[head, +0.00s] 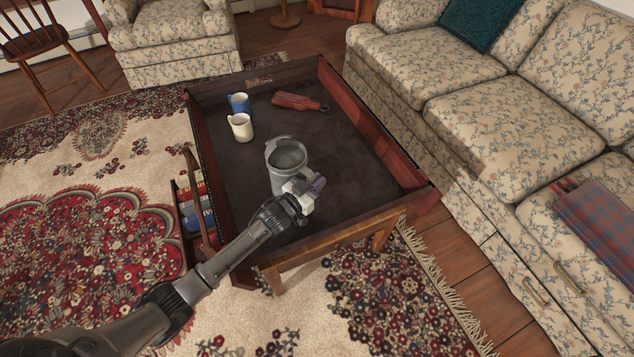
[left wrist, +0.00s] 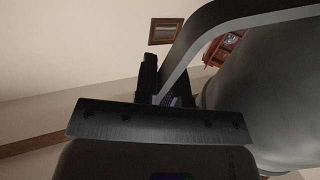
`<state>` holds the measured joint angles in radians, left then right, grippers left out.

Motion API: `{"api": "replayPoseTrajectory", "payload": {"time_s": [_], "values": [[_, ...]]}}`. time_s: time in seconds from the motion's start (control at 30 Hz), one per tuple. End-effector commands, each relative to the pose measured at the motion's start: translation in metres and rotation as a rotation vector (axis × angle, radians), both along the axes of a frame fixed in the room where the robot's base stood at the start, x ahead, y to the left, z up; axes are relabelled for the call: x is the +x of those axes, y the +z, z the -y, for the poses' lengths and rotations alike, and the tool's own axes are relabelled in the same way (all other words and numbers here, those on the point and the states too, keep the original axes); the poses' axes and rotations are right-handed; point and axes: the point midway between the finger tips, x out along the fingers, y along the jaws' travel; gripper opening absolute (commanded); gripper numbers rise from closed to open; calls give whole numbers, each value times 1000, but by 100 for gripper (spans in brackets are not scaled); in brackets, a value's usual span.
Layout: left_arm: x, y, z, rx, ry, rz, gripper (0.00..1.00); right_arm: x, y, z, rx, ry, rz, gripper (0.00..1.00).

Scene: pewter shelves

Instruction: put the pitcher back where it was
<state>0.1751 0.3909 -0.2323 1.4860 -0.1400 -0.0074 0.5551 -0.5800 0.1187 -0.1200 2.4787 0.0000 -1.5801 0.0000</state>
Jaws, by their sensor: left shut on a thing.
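The grey metal pitcher (head: 286,158) is upright in the near half of the coffee table's sunken dark top (head: 345,140). I cannot tell whether its base touches the surface. My left gripper (head: 301,190) is at the pitcher's near side and shut on it, apparently at the handle. The gripper hides the pitcher's lower near part. In the left wrist view the pitcher's grey body (left wrist: 275,95) fills the right side, and its curved handle (left wrist: 215,32) runs down to the dark gripper (left wrist: 165,95). My right gripper is not in view.
A blue mug (head: 239,104), a cream mug (head: 241,127) and a red brush-like thing (head: 298,102) lie toward the table's far end. Raised wooden walls (head: 372,125) edge the table. A floral sofa (head: 480,110) stands close on the right. The table's right half is mostly clear.

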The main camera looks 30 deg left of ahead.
Motion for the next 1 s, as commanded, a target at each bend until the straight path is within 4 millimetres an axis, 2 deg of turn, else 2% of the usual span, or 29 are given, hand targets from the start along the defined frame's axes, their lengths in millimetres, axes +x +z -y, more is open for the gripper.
{"api": "replayPoseTrajectory", "payload": {"time_s": [0.03,0.27,0.3,0.53,0.83,1.0], "values": [[1,4,0,4,-1,9,0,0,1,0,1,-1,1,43],[1,0,0,4,-1,8,0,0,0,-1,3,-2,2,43],[0,-2,0,0,0,0,14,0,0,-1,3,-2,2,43],[0,-2,0,0,0,0,36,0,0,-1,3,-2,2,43],[0,3,0,1,-1,1,36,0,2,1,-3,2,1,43],[-22,3,-4,-2,0,-2,36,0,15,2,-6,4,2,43]]}}
